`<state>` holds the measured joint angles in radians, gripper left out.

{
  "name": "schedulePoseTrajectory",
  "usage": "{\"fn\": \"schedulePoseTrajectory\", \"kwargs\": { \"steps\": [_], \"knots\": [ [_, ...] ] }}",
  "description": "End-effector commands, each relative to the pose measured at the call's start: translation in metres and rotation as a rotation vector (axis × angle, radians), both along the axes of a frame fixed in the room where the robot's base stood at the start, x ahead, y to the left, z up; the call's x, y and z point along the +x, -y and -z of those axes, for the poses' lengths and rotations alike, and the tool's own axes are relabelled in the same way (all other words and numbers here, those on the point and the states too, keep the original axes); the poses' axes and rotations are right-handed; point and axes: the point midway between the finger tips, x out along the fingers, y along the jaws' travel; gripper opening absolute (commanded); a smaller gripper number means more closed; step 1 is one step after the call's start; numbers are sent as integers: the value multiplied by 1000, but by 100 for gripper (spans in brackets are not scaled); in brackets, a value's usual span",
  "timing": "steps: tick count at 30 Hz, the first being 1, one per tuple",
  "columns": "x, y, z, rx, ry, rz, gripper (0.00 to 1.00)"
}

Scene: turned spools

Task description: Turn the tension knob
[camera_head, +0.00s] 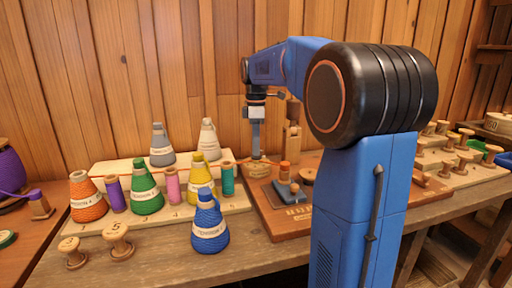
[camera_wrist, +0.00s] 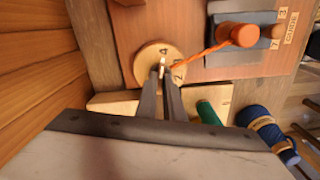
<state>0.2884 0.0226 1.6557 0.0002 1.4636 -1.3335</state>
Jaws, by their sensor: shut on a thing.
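The tension knob is a round, light wooden dial (camera_wrist: 147,56) with dark figures on its face; it also shows in the head view (camera_head: 257,173) at the left back of a reddish wooden board (camera_head: 265,208). My gripper (camera_wrist: 164,75) reaches down over the dial, its narrow dark fingers close together on the raised grip (camera_wrist: 161,66) at the middle. In the head view my gripper (camera_head: 256,155) points straight down onto the dial. The fingers cover part of the face, so its full marking is hidden. An orange thread (camera_wrist: 202,53) runs beside the dial to an orange spool (camera_wrist: 240,34).
Thread cones stand left of the board, including a blue one (camera_head: 209,222) and a yellow one (camera_head: 200,180), with small spools between them. A wooden post (camera_head: 292,138) stands right behind my gripper. A grey block (camera_head: 290,192) sits on the board. The wooden wall is close behind.

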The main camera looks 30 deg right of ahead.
Motion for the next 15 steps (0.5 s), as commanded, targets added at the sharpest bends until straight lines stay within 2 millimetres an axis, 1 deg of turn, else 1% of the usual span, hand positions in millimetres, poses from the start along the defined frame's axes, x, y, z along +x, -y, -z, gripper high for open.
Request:
{"fn": "schedulePoseTrajectory", "kwargs": {
  "steps": [6,7,8,9,15],
  "knots": [
    [1,0,-1,-2,3,0,0],
    [1,0,-1,-2,3,0,10],
    [0,0,-1,-2,3,0,17],
    [0,0,-1,-2,3,0,27],
    [0,0,0,-1,1,1,27]
  ]
}}
